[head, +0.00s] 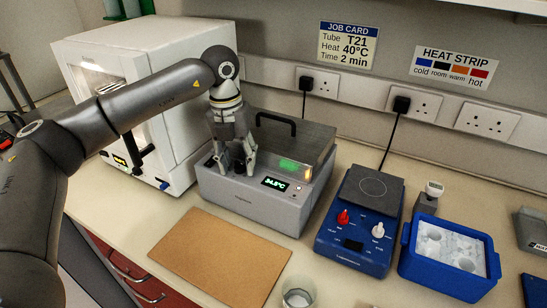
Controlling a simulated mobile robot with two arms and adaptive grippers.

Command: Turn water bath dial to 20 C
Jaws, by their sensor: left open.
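The water bath (245,196) is a grey box with a lid and a black handle (276,120), standing at the middle of the bench. Its small front display (274,184) glows with a reading that looks like 34.5 C. My left gripper (236,168) points down at the left part of the bath's front panel. Its fingers are open, one on each side of a dark part that looks like the dial. The fingers mostly hide that part, and I cannot tell whether they touch it. My right gripper is not in view.
A white cabinet (180,150) stands close on the left. A brown board (215,258) lies in front of the bath, with a clear beaker (298,292) beside it. A blue hotplate (345,235) and a blue ice tray (408,262) stand to the right.

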